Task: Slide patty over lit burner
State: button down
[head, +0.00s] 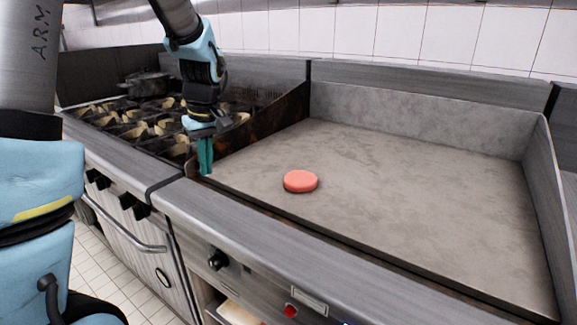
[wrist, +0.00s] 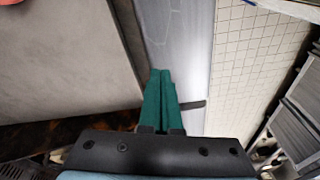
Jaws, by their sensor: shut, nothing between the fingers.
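The patty (head: 300,181) is a round, pinkish-red disc lying flat on the grey griddle plate (head: 400,200), left of the plate's middle and near its front. A sliver of it shows at the top left of the wrist view (wrist: 12,2). My gripper (head: 206,172) points down near the griddle's front left corner, left of the patty and apart from it. Its green fingers are together and empty; in the wrist view the fingertips (wrist: 161,72) appear over the steel front ledge. A red light (head: 290,311) shows on the front panel below the griddle. No flame is visible.
A gas range (head: 140,128) with several burner grates stands left of the griddle, with a dark pan (head: 146,84) at its back. A raised side wall (head: 265,125) divides the two. The griddle has raised back and right walls; its surface around the patty is clear.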

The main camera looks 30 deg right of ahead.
aim_at(378, 213)
jog(key=d+r+n+t+y, duration=0.1)
jog(key=d+r+n+t, duration=0.2)
jog(key=d, duration=1.6)
jog(key=shift+g, duration=0.6)
jog(key=p+x, duration=0.3)
jog(key=x, duration=0.5)
jog(key=shift+a+f, duration=0.15)
jog(key=shift+f, duration=0.1)
jog(key=s+p, duration=0.1)
jog(key=s+d, duration=0.1)
jog(key=shift+s+d+r+p, duration=0.15)
jog(key=shift+s+d+p, duration=0.1)
jog(key=shift+p, duration=0.1)
jog(key=shift+s+d, duration=0.25)
jog(key=shift+s, duration=0.25)
jog(key=shift+s, duration=0.1)
jog(key=shift+s+d+f, duration=0.2)
jog(key=shift+s+d, duration=0.05)
jog(key=shift+s, duration=0.05)
jog(key=s+d, duration=0.4)
jog(key=s, duration=0.3)
jog(key=s+d+b, duration=0.1)
jog(key=s+d, duration=0.3)
jog(key=s, duration=0.4)
jog(key=s+d, duration=0.4)
jog(key=s, duration=0.4)
jog(key=shift+s+d+b, duration=0.15)
jog(key=shift+d+b, duration=0.1)
jog(key=shift+b, duration=0.05)
